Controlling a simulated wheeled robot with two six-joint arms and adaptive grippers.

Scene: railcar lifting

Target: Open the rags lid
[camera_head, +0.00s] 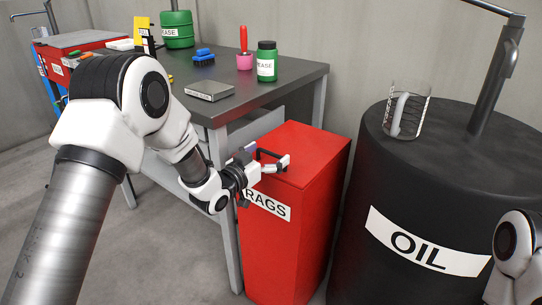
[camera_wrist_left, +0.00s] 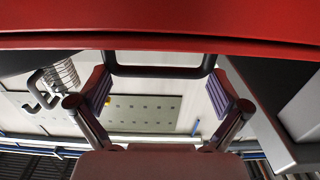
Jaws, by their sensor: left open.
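The red rags bin (camera_head: 286,240) stands between the workbench and the oil drum, with a white RAGS label on its front. Its red lid (camera_head: 318,146) looks shut, lying flat on top. A black handle (camera_head: 268,154) sits on the lid. My left gripper (camera_head: 268,158) is at the handle, over the front part of the lid. In the left wrist view the gripper (camera_wrist_left: 162,92) is open, its two pads spread wide. The handle bar (camera_wrist_left: 160,71) shows between and just beyond the pads, apart from both. My right gripper is out of view.
A black oil drum (camera_head: 365,200) stands close on the right, with a clear measuring jug (camera_head: 406,118) on top.

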